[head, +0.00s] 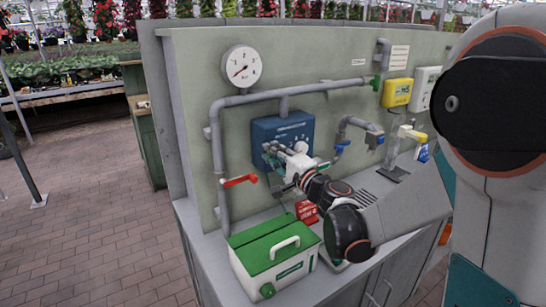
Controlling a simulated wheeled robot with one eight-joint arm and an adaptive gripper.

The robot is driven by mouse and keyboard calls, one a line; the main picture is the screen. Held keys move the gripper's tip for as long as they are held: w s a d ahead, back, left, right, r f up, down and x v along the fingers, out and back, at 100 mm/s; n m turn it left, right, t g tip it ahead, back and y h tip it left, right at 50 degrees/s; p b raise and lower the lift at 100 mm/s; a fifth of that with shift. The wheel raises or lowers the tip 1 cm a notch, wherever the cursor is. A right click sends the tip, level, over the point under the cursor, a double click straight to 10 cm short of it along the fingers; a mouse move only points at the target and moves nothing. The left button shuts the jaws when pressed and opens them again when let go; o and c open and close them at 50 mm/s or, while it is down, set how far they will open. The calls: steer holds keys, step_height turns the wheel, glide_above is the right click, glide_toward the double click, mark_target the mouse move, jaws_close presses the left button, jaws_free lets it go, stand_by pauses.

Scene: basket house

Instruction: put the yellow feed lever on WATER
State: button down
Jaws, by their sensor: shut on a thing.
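My gripper (272,153) reaches in from the right to the lower front of a blue box (291,126) on the green panel. Its fingers are shut on a small part at the box front. The fingers hide that part, so I cannot see its colour or which way it points. Lettering on the blue box is too small to read, and I cannot make out WATER. A yellow handle (413,134) shows on a tap further right, apart from my gripper; I cannot tell if it is the feed lever.
A grey pipe (218,150) with a red lever (240,181) runs left of the box. A round gauge (241,66) hangs above. A blue-handled tap (341,147) is right of my gripper. A green and white case (273,257) and a red box (306,211) stand on the counter below.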

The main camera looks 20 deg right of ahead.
steer(key=shift+w+d+r+m+p, duration=0.1)
steer(key=shift+d+r+m+p, duration=0.25)
steer(key=shift+m, duration=0.6)
steer(key=shift+w+d+r+m, duration=0.15)
steer(key=shift+r+m, duration=0.25)
steer(key=shift+m, duration=0.55)
steer(key=shift+s, duration=0.1)
steer(key=c, duration=1.4)
jaws_free()
steer(key=shift+c, duration=0.2)
steer(key=shift+s, duration=0.1)
steer(key=r+v, duration=0.1)
steer(key=v, duration=1)
steer(key=shift+s+f, duration=0.4)
steer(key=shift+f, duration=0.1)
